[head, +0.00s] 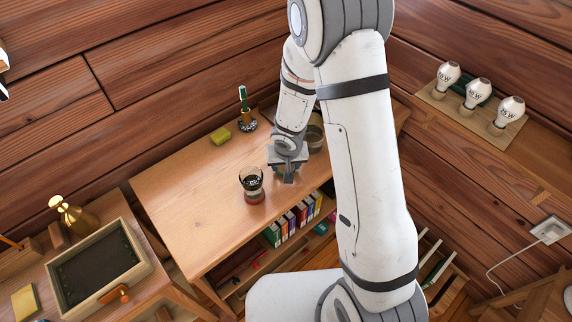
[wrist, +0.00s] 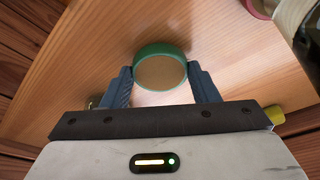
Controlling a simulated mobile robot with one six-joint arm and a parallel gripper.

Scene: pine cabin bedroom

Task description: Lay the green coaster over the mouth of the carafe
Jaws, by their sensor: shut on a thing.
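The green coaster (wrist: 160,70), a round disc with a green rim and a tan face, is between the two fingers of my gripper (wrist: 161,82) in the wrist view. The fingers are shut on its opposite edges. In the head view my gripper (head: 288,172) is above the desk, right of the carafe; I cannot make out the coaster there. The carafe (head: 252,182), glass with dark contents and a red band at its foot, stands upright on the desk. Part of it shows at the top right of the wrist view (wrist: 300,22). Gripper and carafe are apart.
The wooden desk (head: 185,200) is clear at its left. A yellow block (head: 220,135) and a dark holder with a green-topped item (head: 247,122) stand at the back. A grey round container (head: 316,137) is partly behind my arm. Books (head: 290,222) fill the shelf below.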

